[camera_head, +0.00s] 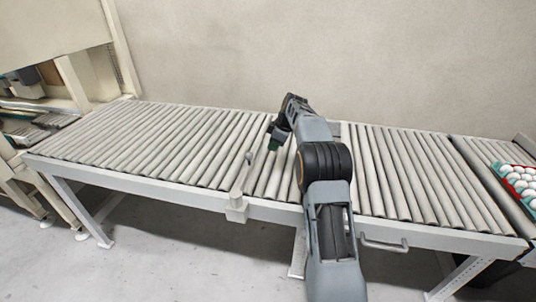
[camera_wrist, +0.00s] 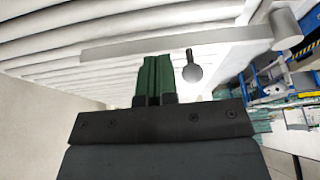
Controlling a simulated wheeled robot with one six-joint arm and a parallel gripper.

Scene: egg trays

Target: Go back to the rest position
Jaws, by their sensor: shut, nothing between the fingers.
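My gripper (camera_head: 276,139) hangs over the middle of the roller conveyor in the head view, at the end of my bent arm. In the wrist view its green fingers (camera_wrist: 152,78) are closed together with nothing between them. The roller conveyor (camera_head: 140,140) runs across the head view, and its rollers (camera_wrist: 60,45) show behind the fingers in the wrist view. An egg tray (camera_head: 509,186) with white eggs (camera_head: 518,177) lies at the far right edge of the head view, away from my gripper.
A grey post with a knob (camera_head: 237,205) stands at the conveyor's front edge, left of my arm. A handle (camera_head: 384,245) juts from the front rail. A beige machine (camera_head: 85,80) stands at the left end. A plain wall is behind.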

